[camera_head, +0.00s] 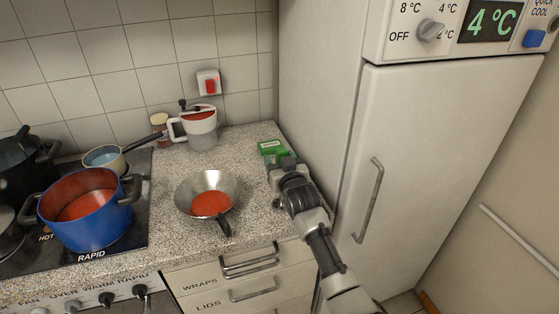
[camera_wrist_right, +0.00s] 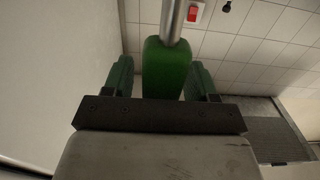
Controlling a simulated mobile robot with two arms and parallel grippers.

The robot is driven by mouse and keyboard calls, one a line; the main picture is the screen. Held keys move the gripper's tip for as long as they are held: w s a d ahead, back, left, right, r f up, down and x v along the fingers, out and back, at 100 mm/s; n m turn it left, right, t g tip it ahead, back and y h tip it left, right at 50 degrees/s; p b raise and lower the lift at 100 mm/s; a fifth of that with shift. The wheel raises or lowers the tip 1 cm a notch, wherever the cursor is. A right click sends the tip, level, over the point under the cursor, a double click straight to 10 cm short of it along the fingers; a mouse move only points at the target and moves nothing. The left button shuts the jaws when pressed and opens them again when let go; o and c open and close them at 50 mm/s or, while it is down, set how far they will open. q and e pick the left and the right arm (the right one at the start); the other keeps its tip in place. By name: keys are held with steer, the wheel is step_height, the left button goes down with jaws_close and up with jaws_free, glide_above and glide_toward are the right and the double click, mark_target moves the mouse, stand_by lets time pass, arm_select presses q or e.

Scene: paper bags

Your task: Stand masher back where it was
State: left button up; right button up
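The masher's green handle (camera_wrist_right: 166,68) and bare metal shaft (camera_wrist_right: 171,20) show in the right wrist view. The handle lies between the two green-padded fingers of my right gripper (camera_wrist_right: 163,78). A narrow gap shows beside the handle on the left; the right finger is very close to it or touching. In the head view my right gripper (camera_head: 279,156) is over the counter's right end beside the fridge, with green at its tips. The masher's head is hidden in both views. My left gripper is not in view.
A steel pan (camera_head: 225,184) with red contents sits left of my right gripper. A white pot (camera_head: 202,140) and a jar (camera_head: 159,122) stand at the wall. A blue pot (camera_head: 105,226) and a saucepan (camera_head: 117,165) are on the hob. The fridge (camera_head: 440,150) closes off the right.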

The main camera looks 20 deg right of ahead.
steer(key=s+b, duration=0.1)
steer(key=s, duration=1.1)
steer(key=shift+d+r, duration=0.15)
steer(key=shift+d, duration=0.05)
steer(key=s+f+n+g, duration=0.1)
steer(key=s+f+g, duration=0.35)
steer(key=f, duration=0.95)
steer(key=s+a+f+g, duration=0.1)
steer(key=s+f+g, duration=0.1)
steer(key=s+f, duration=0.85)
steer(key=s+f+n+g, duration=0.1)
steer(key=s+f+g, duration=0.25)
steer(key=f, duration=1.25)
steer(key=s+d+f+g, duration=0.1)
steer(key=s+f, duration=0.4)
steer(key=s, duration=0.5)
steer(key=s+d+f+g, duration=0.2)
steer(key=s+f, duration=0.4)
steer(key=s, duration=0.4)
steer(key=s+d+f+g, duration=0.2)
steer(key=s+f+g, duration=0.2)
steer(key=s, duration=0.7)
steer(key=shift+f+h, duration=0.3)
steer(key=shift+f, duration=0.4)
